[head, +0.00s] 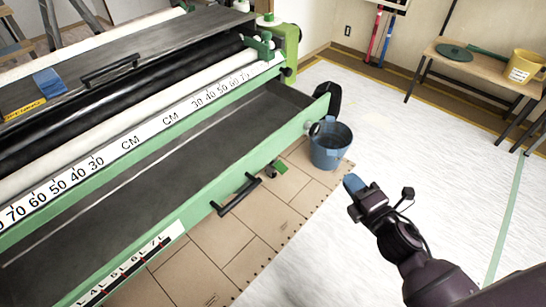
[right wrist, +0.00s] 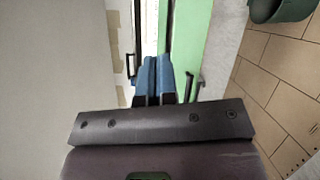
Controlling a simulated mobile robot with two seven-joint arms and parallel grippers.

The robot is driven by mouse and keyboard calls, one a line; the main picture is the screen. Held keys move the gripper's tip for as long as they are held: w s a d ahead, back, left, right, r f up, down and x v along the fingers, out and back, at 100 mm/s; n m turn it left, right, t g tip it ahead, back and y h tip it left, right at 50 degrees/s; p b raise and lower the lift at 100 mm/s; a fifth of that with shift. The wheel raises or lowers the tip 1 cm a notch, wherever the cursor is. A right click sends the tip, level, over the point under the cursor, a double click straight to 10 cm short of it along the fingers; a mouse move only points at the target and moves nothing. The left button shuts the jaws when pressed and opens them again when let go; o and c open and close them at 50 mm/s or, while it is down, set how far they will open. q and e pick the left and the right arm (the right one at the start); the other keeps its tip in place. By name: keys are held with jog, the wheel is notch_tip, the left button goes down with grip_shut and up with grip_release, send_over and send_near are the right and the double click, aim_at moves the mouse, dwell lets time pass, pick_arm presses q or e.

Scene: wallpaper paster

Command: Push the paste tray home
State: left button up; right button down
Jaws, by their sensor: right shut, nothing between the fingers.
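The paste tray (head: 235,158) is a long, dark-floored trough with a green front wall, standing out in front of the white ruler strip of the green pasting machine. Its black handle (head: 236,195) is on the outside of the front wall. My right gripper (head: 352,184) has blue fingertips. It is shut and empty, apart from the tray, to the right of its front wall and beyond the bucket's near side in the picture. The right wrist view shows the closed fingers (right wrist: 153,78) with a green panel (right wrist: 188,45) beyond them. My left gripper is not in view.
A blue-grey bucket (head: 329,146) stands on the floor by the tray's right end. Brown boards (head: 190,262) cover the floor before the machine. A wooden bench (head: 485,70) with a yellow bucket (head: 524,67) stands at the back right. White floor sheeting between is clear.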

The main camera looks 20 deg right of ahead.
jog(key=w+a+f+n+g+y+b, duration=0.1)
jog(key=w+a+f+n+y+b, duration=0.2)
jog(key=n, duration=0.6)
jog(key=w+a+f+n+g+y+b, duration=0.1)
jog(key=w+f+n+y+b, duration=0.3)
jog(key=n, duration=0.6)
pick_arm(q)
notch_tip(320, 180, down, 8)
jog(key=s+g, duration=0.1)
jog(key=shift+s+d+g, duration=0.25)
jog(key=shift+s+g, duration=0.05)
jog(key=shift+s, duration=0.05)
pick_arm(e)
send_near(272, 150)
jog(key=shift+n+g+h, duration=0.3)
jog(key=shift+n, duration=0.1)
jog(key=x, duration=0.7)
jog(key=shift+w+a+r, duration=0.1)
jog(key=shift+w+r, duration=0.1)
jog(key=shift+r, duration=0.15)
